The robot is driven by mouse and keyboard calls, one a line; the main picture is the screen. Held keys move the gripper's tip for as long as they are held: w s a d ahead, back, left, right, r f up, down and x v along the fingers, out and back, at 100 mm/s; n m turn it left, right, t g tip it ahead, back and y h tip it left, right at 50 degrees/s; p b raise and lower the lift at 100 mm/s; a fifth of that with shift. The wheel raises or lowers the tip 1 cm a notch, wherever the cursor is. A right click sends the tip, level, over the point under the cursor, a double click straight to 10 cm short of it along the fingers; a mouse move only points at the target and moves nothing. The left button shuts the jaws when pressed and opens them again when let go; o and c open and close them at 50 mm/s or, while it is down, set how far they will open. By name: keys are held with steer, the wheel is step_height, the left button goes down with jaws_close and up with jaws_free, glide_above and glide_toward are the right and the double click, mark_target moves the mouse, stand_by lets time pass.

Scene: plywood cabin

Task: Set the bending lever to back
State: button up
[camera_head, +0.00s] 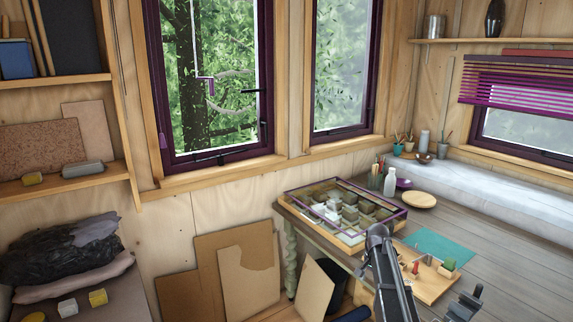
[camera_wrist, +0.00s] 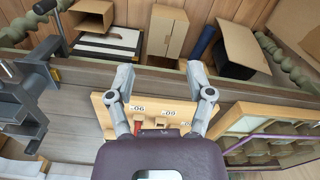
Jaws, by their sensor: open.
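A wooden board (camera_head: 432,287) lies on the workbench, with small upright parts on it. It also shows in the wrist view (camera_wrist: 103,108), with number labels, partly hidden behind my gripper. A small red upright piece (camera_head: 416,267) stands on it and shows in the wrist view (camera_wrist: 138,127) beside my left finger. It may be the bending lever, but I cannot tell for sure, nor which way it is set. My gripper (camera_wrist: 159,70) is open and empty, its fingers spread above the board. In the head view my arm hides part of the board.
A glass-topped case (camera_head: 345,212) stands left of the board; its frame (camera_wrist: 235,125) is close to my right finger. A grey vise (camera_wrist: 22,105) is at the wrist view's left. A teal mat (camera_head: 443,246) and a round wooden plate (camera_head: 419,200) lie behind.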

steer(key=s+a+f+n+b, duration=0.1)
steer(key=s+a+n, duration=0.3)
steer(key=s, duration=0.8)
steer(key=s+a+f+n+b, duration=0.1)
steer(key=s+a+n, duration=0.3)
steer(key=s+a, duration=0.4)
steer(key=s+f, duration=0.1)
steer(key=s, duration=0.4)
steer(key=shift+s+n+b, duration=0.25)
steer(key=shift+n+b, duration=0.05)
steer(key=shift+b, duration=0.05)
